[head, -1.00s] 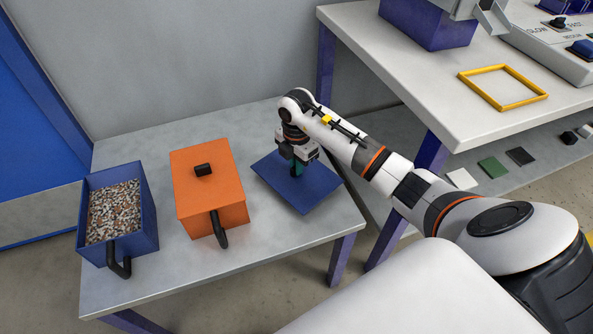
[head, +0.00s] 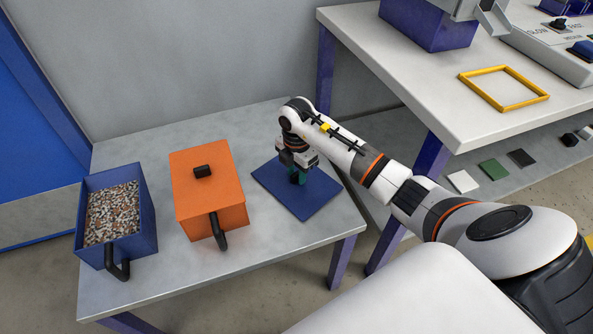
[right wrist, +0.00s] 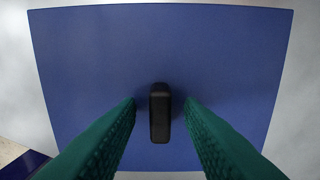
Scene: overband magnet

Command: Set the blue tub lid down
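The blue tub lid (head: 297,200) lies flat on the grey table, to the right of the orange tub. Its small black handle (right wrist: 160,112) stands in the middle of the right wrist view. My right gripper (head: 298,178) is over the lid with its green fingers on either side of the handle. In the right wrist view the fingers (right wrist: 160,115) are apart, with a gap on each side of the handle. The blue tub (head: 130,245) is open at the left, filled with mixed shredded bits (head: 113,212). My left gripper is not in view.
The orange tub (head: 208,190), with an orange lid and black handle, stands between the blue tub and the blue lid. A higher table (head: 440,85) at the right holds a yellow frame (head: 503,104). The grey table (head: 270,240) is bare in front of the lid.

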